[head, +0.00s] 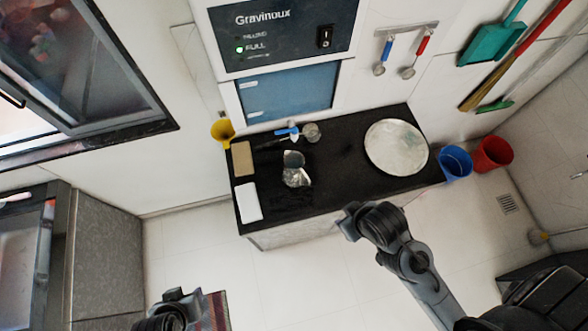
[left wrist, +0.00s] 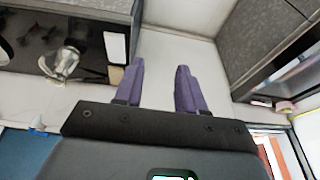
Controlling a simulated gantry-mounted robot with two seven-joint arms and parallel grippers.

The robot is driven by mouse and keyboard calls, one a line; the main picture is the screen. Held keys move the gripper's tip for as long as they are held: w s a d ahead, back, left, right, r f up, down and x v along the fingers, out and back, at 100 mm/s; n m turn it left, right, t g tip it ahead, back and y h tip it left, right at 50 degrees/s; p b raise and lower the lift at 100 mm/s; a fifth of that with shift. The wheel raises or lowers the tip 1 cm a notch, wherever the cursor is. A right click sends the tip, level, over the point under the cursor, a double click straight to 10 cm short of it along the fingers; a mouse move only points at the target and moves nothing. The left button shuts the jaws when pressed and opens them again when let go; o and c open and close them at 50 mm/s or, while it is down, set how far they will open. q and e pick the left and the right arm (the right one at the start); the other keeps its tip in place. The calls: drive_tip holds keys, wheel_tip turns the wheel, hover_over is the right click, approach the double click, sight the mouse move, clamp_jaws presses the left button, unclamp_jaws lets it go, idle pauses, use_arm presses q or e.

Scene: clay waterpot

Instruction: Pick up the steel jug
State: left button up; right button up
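The steel jug (head: 295,172) stands on the black counter (head: 330,185), left of the middle in the head view. It also shows at the upper left of the left wrist view (left wrist: 64,63). My left gripper (head: 180,297) is low in the head view, well in front of the counter and apart from the jug. In the left wrist view its two purple fingers (left wrist: 158,68) are spread with nothing between them. My right gripper (head: 350,220) is near the counter's front edge, right of the jug and not touching it; its fingers are too unclear to judge.
A large round metal plate (head: 396,147) lies at the counter's right. A tan block (head: 242,160), a white block (head: 248,201) and a yellow funnel (head: 222,130) are at the left. A tap (head: 288,132) is behind the jug. Blue (head: 455,163) and red (head: 492,154) buckets stand right.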

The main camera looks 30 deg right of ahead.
use_arm(q)
drive_tip(key=shift+o, duration=0.2)
drive_tip(key=o, duration=1.1)
